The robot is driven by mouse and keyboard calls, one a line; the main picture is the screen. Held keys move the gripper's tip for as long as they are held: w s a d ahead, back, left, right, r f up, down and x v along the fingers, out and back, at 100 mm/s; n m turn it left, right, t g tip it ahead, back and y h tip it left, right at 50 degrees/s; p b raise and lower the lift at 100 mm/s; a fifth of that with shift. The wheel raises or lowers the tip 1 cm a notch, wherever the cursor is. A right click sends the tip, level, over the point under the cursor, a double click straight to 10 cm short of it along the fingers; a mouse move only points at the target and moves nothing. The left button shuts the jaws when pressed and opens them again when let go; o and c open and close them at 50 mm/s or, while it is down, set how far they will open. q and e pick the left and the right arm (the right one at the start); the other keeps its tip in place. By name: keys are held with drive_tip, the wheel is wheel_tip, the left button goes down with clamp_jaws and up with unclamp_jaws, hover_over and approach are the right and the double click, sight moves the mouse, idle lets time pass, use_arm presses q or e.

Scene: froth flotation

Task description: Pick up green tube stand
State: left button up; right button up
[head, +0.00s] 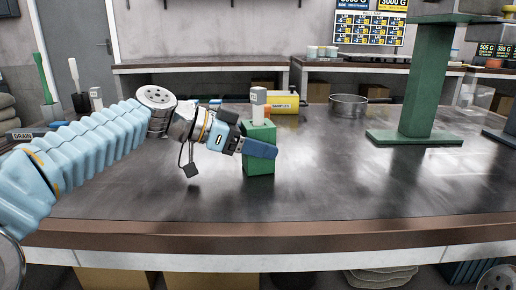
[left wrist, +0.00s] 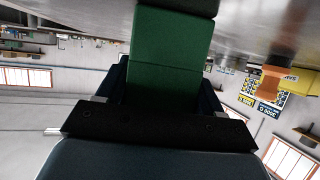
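The green tube stand (head: 259,163) is a block standing upright on the dark tabletop, with a white, grey-capped tube (head: 258,104) upright in its top. My left gripper (head: 262,146) reaches in from the left, and one blue finger crosses the stand's front face. In the left wrist view the green stand (left wrist: 168,65) fills the space between the two dark fingers, with no clear gap on either side. Whether the fingers press on it I cannot tell. The far finger is hidden in the head view. My right gripper is not in view.
A yellow container (head: 285,104) and a shallow metal pan (head: 348,105) are behind the stand. A green column on a flat base (head: 413,138) stands to the right. Another capped tube (head: 96,99) is at the back left. The tabletop in front and to the right is clear.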

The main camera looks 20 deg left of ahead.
use_arm(q)
drive_tip(key=c, duration=0.5)
drive_tip(key=shift+r, duration=0.15)
